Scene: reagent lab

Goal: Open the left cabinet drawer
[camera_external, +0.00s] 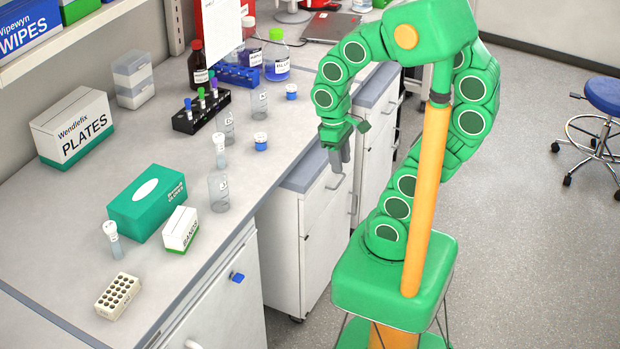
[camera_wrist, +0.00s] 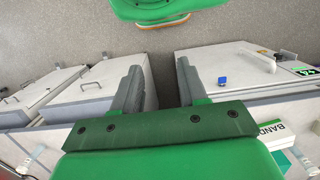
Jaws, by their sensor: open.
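Several white cabinets stand under the bench. The left one (camera_external: 225,305) has a blue clip on its front and a pale handle (camera_external: 194,344); in the wrist view it is at right, with its handle (camera_wrist: 258,58). A middle cabinet has a top drawer (camera_external: 323,207) with a bar handle (camera_external: 335,182); in the wrist view this drawer (camera_wrist: 108,78) is at left. I see no drawer pulled out. My gripper (camera_external: 340,160) points down in front of the middle cabinet, near its handle in the picture. Its two grey fingers (camera_wrist: 159,78) are apart with nothing between them.
The bench top (camera_external: 130,185) holds a green glove box (camera_external: 145,205), a bandage box (camera_external: 180,230), a vial rack (camera_external: 118,297) and glassware. A blue stool (camera_external: 605,95) stands at far right. The floor (camera_external: 530,240) right of my base is clear.

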